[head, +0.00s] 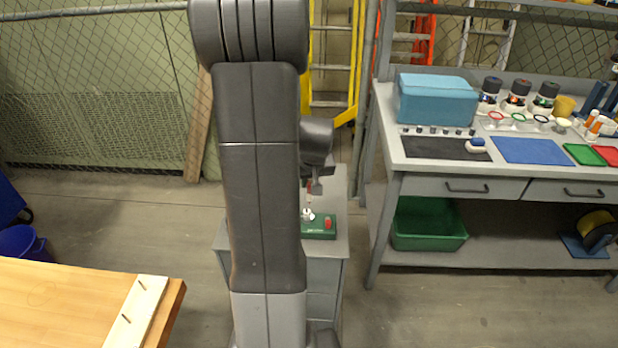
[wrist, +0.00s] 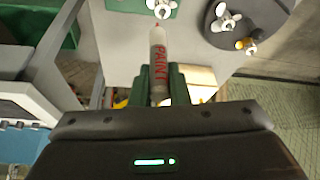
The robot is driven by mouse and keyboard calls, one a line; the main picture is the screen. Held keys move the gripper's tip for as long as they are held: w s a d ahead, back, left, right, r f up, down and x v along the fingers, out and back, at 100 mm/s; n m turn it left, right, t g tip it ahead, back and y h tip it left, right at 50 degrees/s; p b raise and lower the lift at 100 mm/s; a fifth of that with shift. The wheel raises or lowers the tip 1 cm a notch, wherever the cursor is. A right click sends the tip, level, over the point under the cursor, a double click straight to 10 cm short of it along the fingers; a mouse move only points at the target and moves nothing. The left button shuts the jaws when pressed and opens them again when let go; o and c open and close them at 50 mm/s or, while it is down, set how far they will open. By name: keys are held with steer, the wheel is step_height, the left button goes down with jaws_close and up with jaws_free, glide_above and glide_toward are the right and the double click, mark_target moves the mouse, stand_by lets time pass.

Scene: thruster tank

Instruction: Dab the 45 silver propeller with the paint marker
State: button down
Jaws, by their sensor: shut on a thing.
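My gripper (wrist: 160,88) is shut on the paint marker (wrist: 158,62), a pale tube with red "PAINT" lettering and a red tip. The marker points toward a silver propeller (wrist: 162,8) on a green base at the top of the wrist view; the tip looks close to it, but I cannot tell whether they touch. In the head view my gripper (head: 316,186) is above that propeller (head: 307,214). Another silver propeller (wrist: 226,18) and one with a brass-coloured part (wrist: 246,45) lie on a dark plate. No size number is readable.
The green box (head: 319,234) with a red button stands on a small grey cabinet (head: 340,250). To the right is a bench (head: 410,183) with a blue box (head: 436,100), bottles and mats. A wooden table (head: 60,310) is at lower left. My arm hides part of the cabinet.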

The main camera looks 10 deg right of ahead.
steer(key=shift+f+b, duration=0.3)
steer(key=shift+f, duration=0.6)
steer(key=shift+s+f+b, duration=0.1)
steer(key=shift+f+b, duration=0.55)
steer(key=shift+b, duration=0.4)
stand_by(2.7)
steer(key=shift+r, duration=0.1)
steer(key=shift+r+p, duration=1.65)
steer(key=shift+r, duration=0.8)
